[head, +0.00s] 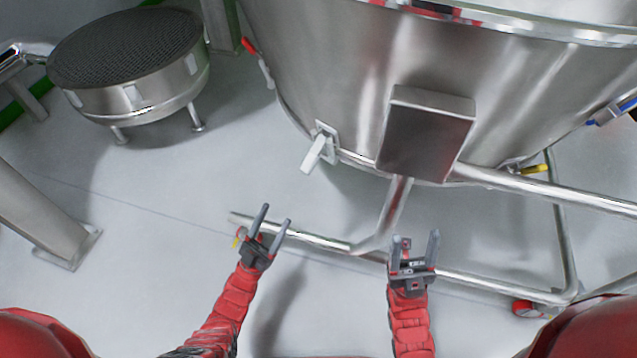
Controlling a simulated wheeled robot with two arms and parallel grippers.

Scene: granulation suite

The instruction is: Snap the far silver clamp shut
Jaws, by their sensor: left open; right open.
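One clamp with a pale silver-white lever (320,148) sits low on the wall of the large steel tank (335,60). Its lever sticks out from the wall, down and to the left. It is the only silver-looking clamp I can make out, and I cannot tell if it is the far one. My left gripper (276,214) is open and empty, below and left of that lever and apart from it. My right gripper (415,236) is open and empty, below the grey box on the tank and right of the lever.
Red (257,60), yellow (532,168) and blue (612,112) handles show around the tank. A steel box (428,135) juts from its wall. A tubular frame (320,240) runs low near my grippers. A round mesh-topped vessel (130,60) stands upper left. Floor between is clear.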

